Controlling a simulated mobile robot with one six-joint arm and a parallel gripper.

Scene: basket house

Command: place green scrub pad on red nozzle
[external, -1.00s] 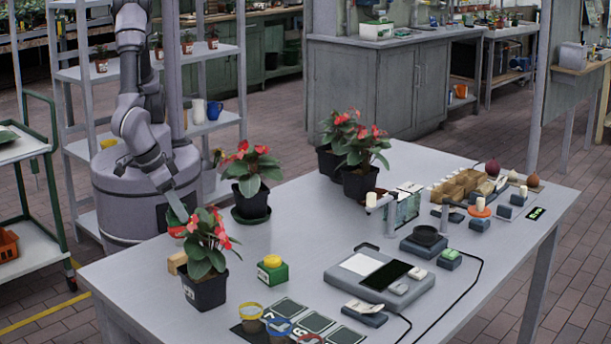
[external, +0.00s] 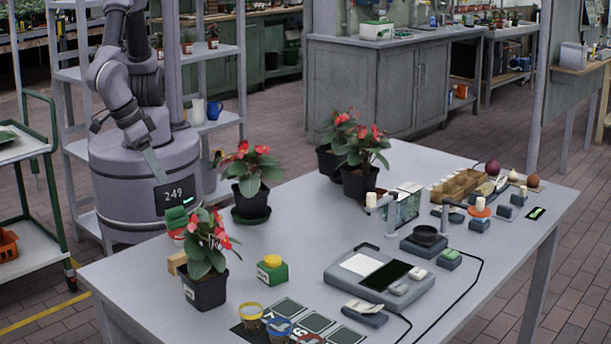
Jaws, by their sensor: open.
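A green, blocky piece, likely the green scrub pad (external: 176,218), shows just behind and left of the front potted plant. Red shows directly beneath it. I cannot tell whether that red is the nozzle or the plant's flowers, and the pad's support is mostly hidden by the plant. My gripper (external: 161,177) is open, above and left of the green piece and apart from it, in front of my base. Its fingers are small and hard to make out.
The front potted plant (external: 205,268) stands close to the green piece, with a wooden block (external: 177,262) behind it. A green box with a yellow top (external: 272,270) is to the right. Another plant (external: 250,180) stands behind. The table's middle (external: 310,220) is clear.

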